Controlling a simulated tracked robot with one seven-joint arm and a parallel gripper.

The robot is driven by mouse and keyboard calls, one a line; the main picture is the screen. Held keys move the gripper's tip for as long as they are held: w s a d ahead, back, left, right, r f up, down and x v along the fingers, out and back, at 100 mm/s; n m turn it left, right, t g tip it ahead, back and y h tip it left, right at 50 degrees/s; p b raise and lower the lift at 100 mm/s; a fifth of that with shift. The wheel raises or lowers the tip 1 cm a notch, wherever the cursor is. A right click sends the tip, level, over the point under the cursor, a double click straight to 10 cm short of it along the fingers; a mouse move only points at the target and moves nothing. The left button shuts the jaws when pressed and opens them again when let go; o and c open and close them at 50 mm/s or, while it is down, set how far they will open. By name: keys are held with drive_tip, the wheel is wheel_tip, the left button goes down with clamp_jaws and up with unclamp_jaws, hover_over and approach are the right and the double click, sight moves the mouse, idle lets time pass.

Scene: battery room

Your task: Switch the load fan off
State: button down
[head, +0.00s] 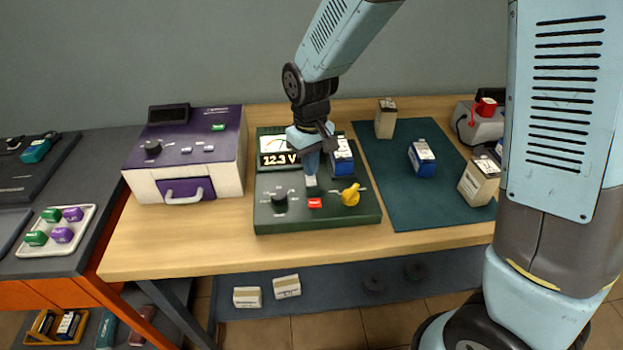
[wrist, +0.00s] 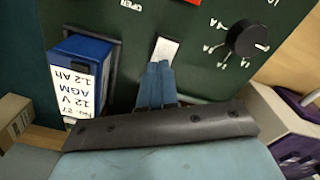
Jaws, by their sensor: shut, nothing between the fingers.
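A green tester box (head: 360,213) stands on the wooden bench, with a display reading 12.3 V. Its panel has a black knob (head: 279,198), a small red switch (head: 315,203) and a yellow knob (head: 350,195). In the wrist view the black knob (wrist: 247,38) is at the upper right and a red part (wrist: 189,2) is cut off at the top edge. My gripper (wrist: 158,68) is shut and empty, its fingertips at or just over a pale plate (wrist: 167,50) on the panel; I cannot tell if they touch. No fan is recognisable.
A blue-and-white battery (head: 342,158) sits in the tester's bay, close beside my gripper; it also shows in the wrist view (wrist: 85,75). A purple-topped charger (head: 185,150) stands to the left. A dark green mat (head: 400,185) with batteries lies to the right.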

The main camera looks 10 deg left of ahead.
drive_tip(key=shift+f, duration=0.35)
idle(0.3)
drive_tip(key=shift+r, duration=3.5)
drive_tip(key=s+d+r+m+t, duration=0.25)
drive_tip(key=d+r, duration=0.45)
drive_tip(key=d, duration=0.5)
drive_tip(key=s+d+r+m+t, duration=0.2)
drive_tip(key=s+d+r+m, duration=0.15)
drive_tip(key=d+r, duration=0.65)
drive_tip(key=s+d+m+t, duration=0.1)
drive_tip(key=s+d+m, duration=0.1)
drive_tip(key=s+d, duration=0.5)
drive_tip(key=shift+d+f+m, duration=0.15)
drive_tip(key=shift+d+m, duration=0.25)
drive_tip(key=shift+d, duration=0.45)
